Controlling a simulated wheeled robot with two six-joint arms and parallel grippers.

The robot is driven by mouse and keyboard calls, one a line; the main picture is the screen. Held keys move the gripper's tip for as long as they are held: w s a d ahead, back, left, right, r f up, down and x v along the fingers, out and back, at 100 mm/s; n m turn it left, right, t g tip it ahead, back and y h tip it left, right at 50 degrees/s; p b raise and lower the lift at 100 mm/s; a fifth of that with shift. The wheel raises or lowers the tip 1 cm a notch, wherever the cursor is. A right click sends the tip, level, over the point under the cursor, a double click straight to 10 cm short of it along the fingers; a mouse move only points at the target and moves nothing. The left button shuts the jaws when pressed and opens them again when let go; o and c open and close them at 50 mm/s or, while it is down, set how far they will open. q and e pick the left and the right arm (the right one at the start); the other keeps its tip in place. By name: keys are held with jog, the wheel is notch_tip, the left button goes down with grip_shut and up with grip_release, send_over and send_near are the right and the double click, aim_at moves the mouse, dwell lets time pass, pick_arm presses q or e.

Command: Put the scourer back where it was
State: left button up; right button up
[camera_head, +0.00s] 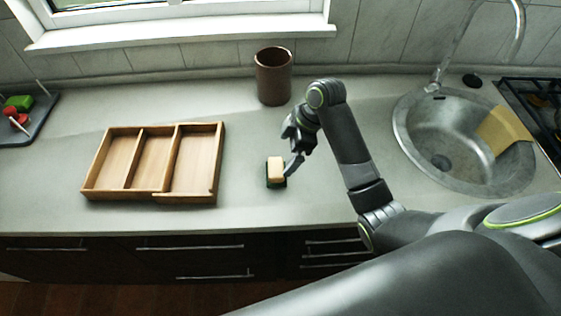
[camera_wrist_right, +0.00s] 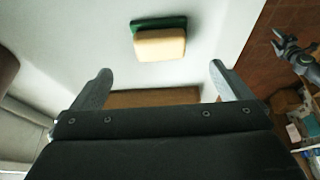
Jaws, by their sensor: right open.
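The scourer (camera_head: 275,171), a tan sponge block with a dark green pad, lies on the grey counter between the wooden tray and my right arm. It also shows in the right wrist view (camera_wrist_right: 159,44), just beyond the fingertips and between their lines. My right gripper (camera_head: 294,163) is open and empty, close to the scourer's right side in the head view. In the right wrist view its two fingers (camera_wrist_right: 160,78) stand wide apart, with nothing between them. My left gripper is in neither view.
A wooden tray with compartments (camera_head: 153,195) lies to the left. A brown cup (camera_head: 273,76) stands near the wall. A round metal sink (camera_head: 420,150) with a yellow cloth (camera_head: 503,130) is at right. A dark tray (camera_head: 40,114) is at far left. Counter around the scourer is clear.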

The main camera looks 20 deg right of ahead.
jog(key=v, duration=0.3)
jog(key=shift+d+r, duration=0.1)
jog(key=shift+r, duration=0.15)
